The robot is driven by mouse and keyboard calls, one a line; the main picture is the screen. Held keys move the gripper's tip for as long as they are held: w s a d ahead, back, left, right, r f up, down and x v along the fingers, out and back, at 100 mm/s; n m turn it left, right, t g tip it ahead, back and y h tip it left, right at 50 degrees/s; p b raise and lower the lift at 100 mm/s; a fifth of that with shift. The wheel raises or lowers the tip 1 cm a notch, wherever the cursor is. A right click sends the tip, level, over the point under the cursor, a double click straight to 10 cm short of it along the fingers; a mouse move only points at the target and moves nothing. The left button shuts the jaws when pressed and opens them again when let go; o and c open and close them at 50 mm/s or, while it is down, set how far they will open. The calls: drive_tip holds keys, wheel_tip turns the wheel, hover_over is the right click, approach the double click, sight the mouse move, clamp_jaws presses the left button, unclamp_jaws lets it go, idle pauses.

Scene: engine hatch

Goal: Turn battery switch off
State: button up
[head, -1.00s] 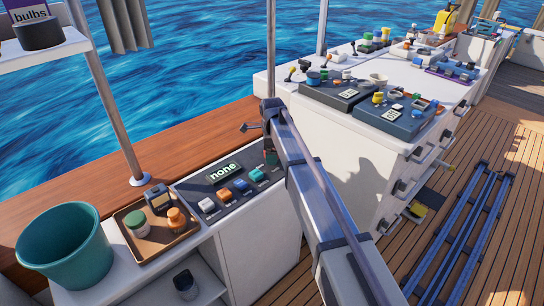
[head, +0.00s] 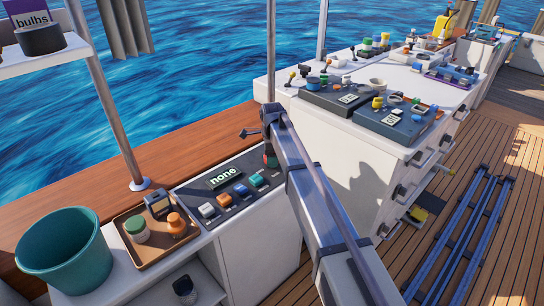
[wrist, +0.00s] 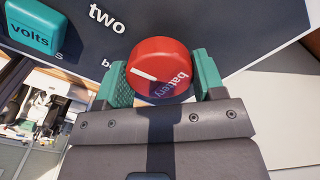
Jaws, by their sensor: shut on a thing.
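A round red knob (wrist: 160,66) marked "battery" sits at the end of the dark switch panel (head: 208,188). Its white pointer line points to the upper left in the wrist view, and its lettering runs down the right side. My gripper (wrist: 161,80) has one teal pad on each side of the knob and is shut on it. The panel word "two" shows above the knob in the wrist view; other labels are partly hidden. In the head view, my arm mostly hides the knob.
White, orange, blue and teal (head: 257,180) buttons line the panel; the teal one reads "volts" in the wrist view. A brown tray (head: 150,262) with small containers and a teal bucket (head: 62,250) stand to the left. A white console (head: 375,130) stands to the right.

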drive_tip(key=n, duration=0.3)
drive_tip(key=shift+n, duration=0.4)
drive_tip(key=n, duration=0.4)
drive_tip(key=shift+n, duration=0.3)
drive_tip(key=n, duration=0.4)
drive_tip(key=shift+n, duration=0.3)
drive_tip(key=n, duration=1.3)
drive_tip(key=shift+n, duration=0.3)
drive_tip(key=n, duration=0.4)
drive_tip(key=shift+n, duration=2.2)
